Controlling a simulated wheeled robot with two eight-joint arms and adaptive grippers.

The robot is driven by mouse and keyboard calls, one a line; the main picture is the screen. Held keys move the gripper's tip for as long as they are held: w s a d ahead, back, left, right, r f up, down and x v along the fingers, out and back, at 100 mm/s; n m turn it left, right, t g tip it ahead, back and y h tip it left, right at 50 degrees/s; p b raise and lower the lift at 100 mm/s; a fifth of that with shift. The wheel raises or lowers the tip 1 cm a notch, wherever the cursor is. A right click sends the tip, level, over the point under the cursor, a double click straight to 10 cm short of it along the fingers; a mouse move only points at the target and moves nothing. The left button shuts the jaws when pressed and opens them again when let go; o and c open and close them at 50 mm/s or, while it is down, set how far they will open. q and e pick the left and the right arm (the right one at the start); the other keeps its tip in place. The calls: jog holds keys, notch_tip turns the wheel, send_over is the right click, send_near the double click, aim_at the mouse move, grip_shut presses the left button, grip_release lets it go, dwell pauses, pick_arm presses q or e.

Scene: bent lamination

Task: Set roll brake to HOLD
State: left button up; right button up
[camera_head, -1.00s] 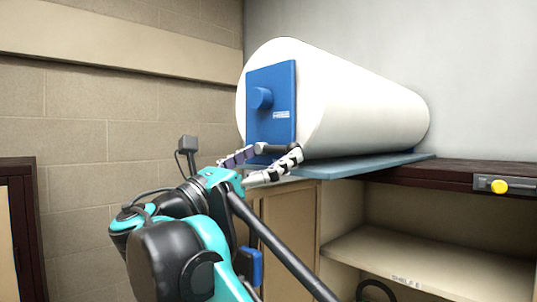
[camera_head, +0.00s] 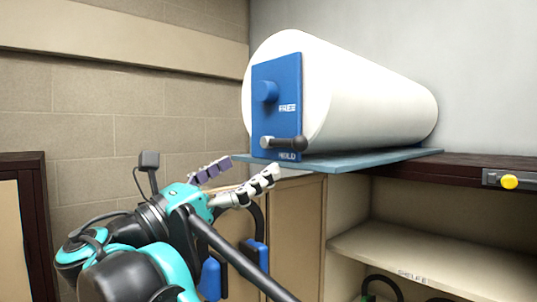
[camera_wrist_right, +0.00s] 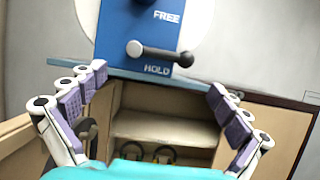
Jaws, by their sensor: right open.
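The blue brake plate (camera_head: 277,112) is on the near end of a big white roll (camera_head: 365,95). A short lever (camera_head: 285,142) with a dark ball end lies nearly level across the plate's lower part, pointing right, just above the word HOLD. FREE is printed higher up. The right wrist view also shows the lever (camera_wrist_right: 160,52) between FREE and HOLD, nearer HOLD. My right gripper (camera_head: 250,168) is open and empty, below and left of the lever, apart from it. Its spread fingers also show in the wrist view (camera_wrist_right: 158,82). My left gripper is not in view.
The roll is above a blue-grey board (camera_head: 345,163) on a dark-topped cabinet. The open shelf (camera_head: 420,255) below has dark looped items under it. A yellow knob (camera_head: 509,182) is on the counter edge at right. A brick wall (camera_head: 110,110) stands at left.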

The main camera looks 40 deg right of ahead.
jog(key=v, duration=0.4)
jog(key=shift+a, duration=0.2)
